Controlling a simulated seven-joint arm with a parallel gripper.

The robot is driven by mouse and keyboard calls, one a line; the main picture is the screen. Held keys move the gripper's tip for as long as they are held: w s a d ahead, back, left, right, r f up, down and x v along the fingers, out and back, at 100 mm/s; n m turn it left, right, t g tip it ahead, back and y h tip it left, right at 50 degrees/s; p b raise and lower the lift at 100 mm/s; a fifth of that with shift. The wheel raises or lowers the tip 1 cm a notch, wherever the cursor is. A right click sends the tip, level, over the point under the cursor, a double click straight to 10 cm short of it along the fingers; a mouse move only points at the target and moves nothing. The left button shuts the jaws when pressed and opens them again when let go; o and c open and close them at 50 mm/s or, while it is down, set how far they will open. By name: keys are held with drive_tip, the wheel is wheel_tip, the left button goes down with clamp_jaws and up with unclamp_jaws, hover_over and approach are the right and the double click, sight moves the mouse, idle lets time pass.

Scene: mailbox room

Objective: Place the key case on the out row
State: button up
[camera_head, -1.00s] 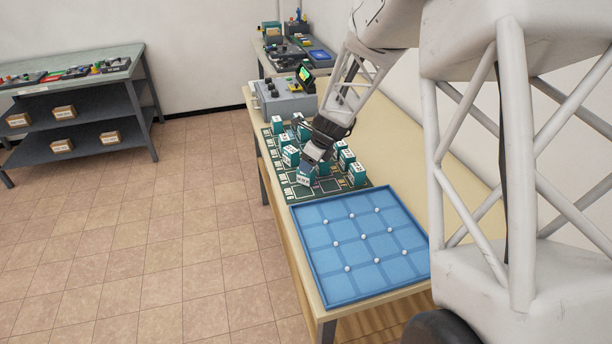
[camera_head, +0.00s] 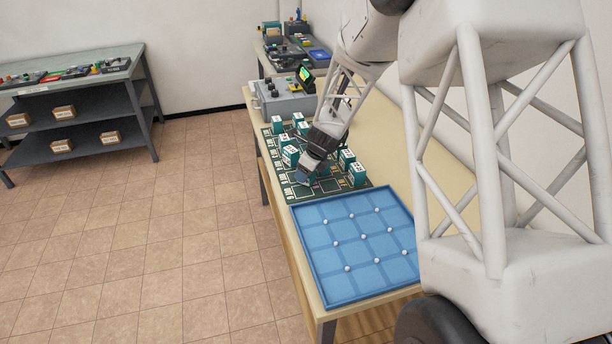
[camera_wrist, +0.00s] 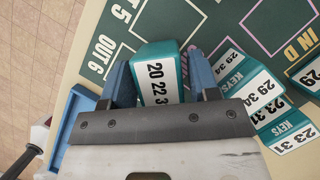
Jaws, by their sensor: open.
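In the wrist view, a teal key case (camera_wrist: 157,72) with a white label reading "20 22 3…" lies between the two blue fingers of my gripper (camera_wrist: 162,78). The fingers are open on either side of it; whether they touch it is unclear. The green board (camera_wrist: 225,22) under it has printed places marked OUT 5, OUT 6 and IN D. In the head view my gripper (camera_head: 305,176) is low over the near left part of the board (camera_head: 322,197), and the case there is mostly hidden by it.
More teal key cases stand on the board, including a "KEYS 29 34" case (camera_wrist: 248,88) close to the right finger. A blue tray (camera_head: 340,299) with white knobs lies in front of the board. A grey control box (camera_head: 288,101) stands behind it.

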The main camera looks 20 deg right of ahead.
drive_tip(key=c, duration=0.8)
drive_tip(key=shift+r, duration=0.15)
drive_tip(key=shift+r, duration=0.85)
drive_tip(key=shift+s+r, duration=0.35)
drive_tip(key=shift+r, duration=0.45)
drive_tip(key=s, duration=0.5)
drive_tip(key=s+r, duration=0.1)
drive_tip(key=s, duration=0.4)
drive_tip(key=s+a, duration=0.1)
drive_tip(key=s, duration=0.4)
drive_tip(key=shift+s+a+r, duration=0.1)
drive_tip(key=shift+s+r, duration=0.05)
drive_tip(key=shift+r, duration=0.05)
